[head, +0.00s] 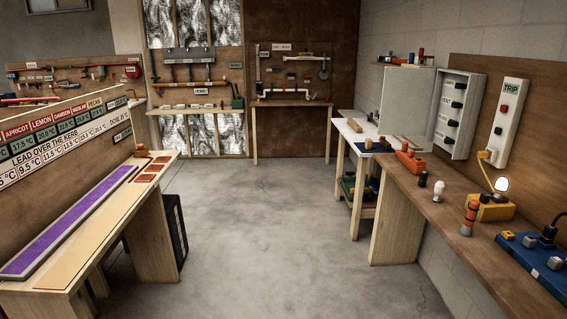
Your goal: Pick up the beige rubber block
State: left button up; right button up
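I cannot clearly pick out the beige rubber block from here. A small tan, block-like piece (355,125) lies on the white table (350,136) at the right back. Neither of my grippers shows in the head view.
The grey concrete floor (270,220) is open in the middle. A wooden bench (125,210) with a purple strip stands at the left. A brown workbench (440,208) with an orange holder, bulbs and a blue board runs along the right. Tool boards hang at the back.

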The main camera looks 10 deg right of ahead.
aim_at(369, 142)
jog(key=i+z, duration=0.1)
jog(key=i, duration=2.25)
